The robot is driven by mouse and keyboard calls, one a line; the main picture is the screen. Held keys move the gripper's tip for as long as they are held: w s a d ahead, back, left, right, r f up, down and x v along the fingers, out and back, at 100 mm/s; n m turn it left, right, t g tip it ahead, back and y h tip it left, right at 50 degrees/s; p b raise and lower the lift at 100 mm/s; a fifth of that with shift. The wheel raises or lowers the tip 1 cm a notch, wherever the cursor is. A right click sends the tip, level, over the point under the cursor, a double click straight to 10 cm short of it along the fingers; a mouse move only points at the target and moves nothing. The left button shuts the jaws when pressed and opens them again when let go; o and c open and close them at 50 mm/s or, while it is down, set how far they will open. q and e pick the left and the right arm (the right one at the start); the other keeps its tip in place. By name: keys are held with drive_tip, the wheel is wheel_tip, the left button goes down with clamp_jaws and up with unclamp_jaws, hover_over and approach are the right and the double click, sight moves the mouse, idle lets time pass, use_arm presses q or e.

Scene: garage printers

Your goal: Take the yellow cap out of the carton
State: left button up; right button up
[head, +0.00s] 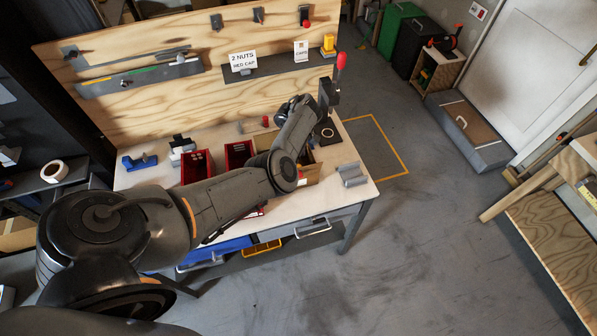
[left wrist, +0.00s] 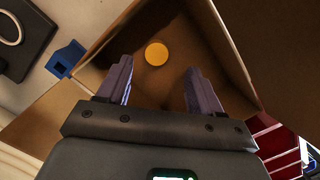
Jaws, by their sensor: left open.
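The yellow cap (left wrist: 156,53) lies on the dark floor of the open brown carton (left wrist: 205,38) in the left wrist view. My left gripper (left wrist: 158,78) is open, its two fingers apart and pointing into the carton. The cap shows between and just beyond the fingertips, and nothing is between the fingers. In the head view the carton (head: 313,172) stands on the workbench, mostly covered by my left arm. The cap and the left fingers are hidden there. My right gripper is in neither view.
Red bins (head: 198,167) stand left of the carton on the workbench (head: 150,178). A blue object (left wrist: 66,59) is close beside the carton. A black tool with a red handle (head: 341,61) rises at the bench's back right. Grey pieces (head: 352,174) lie at the right edge.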

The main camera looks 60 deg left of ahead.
use_arm(q)
drive_tip(key=shift+w+d+f+b, duration=0.15)
drive_tip(key=shift+f+b, duration=0.3)
drive_tip(key=shift+f, duration=1)
drive_tip(key=shift+w+d+f+b, duration=0.15)
drive_tip(key=shift+f+b, duration=0.25)
drive_tip(key=shift+f, duration=1.05)
drive_tip(key=shift+a, duration=0.15)
drive_tip(key=c, duration=1.1)
